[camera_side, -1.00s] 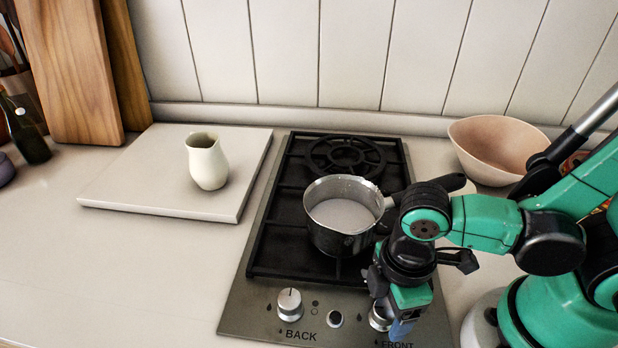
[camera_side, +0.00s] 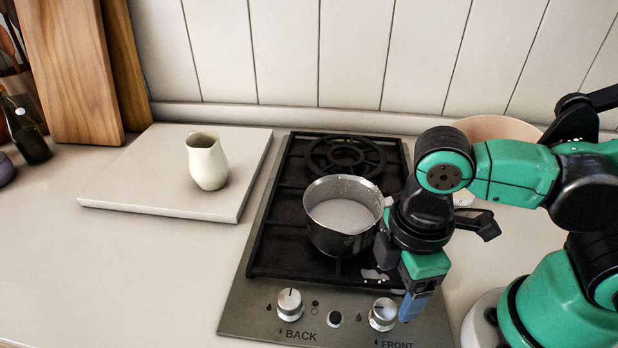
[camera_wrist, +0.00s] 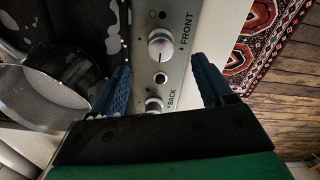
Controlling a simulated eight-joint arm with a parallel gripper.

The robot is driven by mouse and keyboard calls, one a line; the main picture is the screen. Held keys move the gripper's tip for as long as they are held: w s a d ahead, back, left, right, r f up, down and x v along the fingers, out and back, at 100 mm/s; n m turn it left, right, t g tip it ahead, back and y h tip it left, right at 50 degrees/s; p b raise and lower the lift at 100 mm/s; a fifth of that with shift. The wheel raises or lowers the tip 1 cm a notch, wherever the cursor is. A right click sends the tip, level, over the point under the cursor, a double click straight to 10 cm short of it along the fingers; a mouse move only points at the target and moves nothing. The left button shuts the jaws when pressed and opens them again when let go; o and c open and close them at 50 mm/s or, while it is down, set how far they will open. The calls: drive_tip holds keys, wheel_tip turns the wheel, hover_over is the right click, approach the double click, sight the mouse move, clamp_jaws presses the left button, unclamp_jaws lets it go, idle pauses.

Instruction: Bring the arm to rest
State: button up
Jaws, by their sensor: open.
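My gripper (camera_side: 405,305) hangs just right of the FRONT knob (camera_side: 383,313), above the front right corner of the hob in the side view. In the wrist view my gripper (camera_wrist: 163,85) shows two blue fingers spread apart with nothing held between them. The FRONT knob (camera_wrist: 160,44) and the BACK knob (camera_wrist: 153,106) lie below it there. The saucepan (camera_side: 338,240) stands on the hob's front burner and holds a whitish liquid. Its handle is hidden behind my arm in the side view.
The hob (camera_side: 258,318) has white splashes near the pan. A cream jug (camera_side: 207,162) stands on a pale board (camera_side: 120,195) at left. A pinkish bowl (camera_side: 490,127) is partly hidden behind my arm. Wooden boards (camera_side: 70,70) lean at the back left. The front left counter is clear.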

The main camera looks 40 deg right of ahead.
drive_tip(key=w+d+r+m+t, duration=0.2)
drive_tip(key=w+d+m, duration=0.1)
drive_tip(key=m, duration=0.1)
drive_tip(key=w+d+r+m+t, duration=0.2)
drive_tip(key=w+d+m, duration=0.1)
drive_tip(key=w+m, duration=0.1)
drive_tip(key=w+d+r+m+t, duration=0.2)
drive_tip(key=w+d+m+t, duration=0.1)
drive_tip(key=w+d+m, duration=0.1)
drive_tip(key=shift+w, duration=0.15)
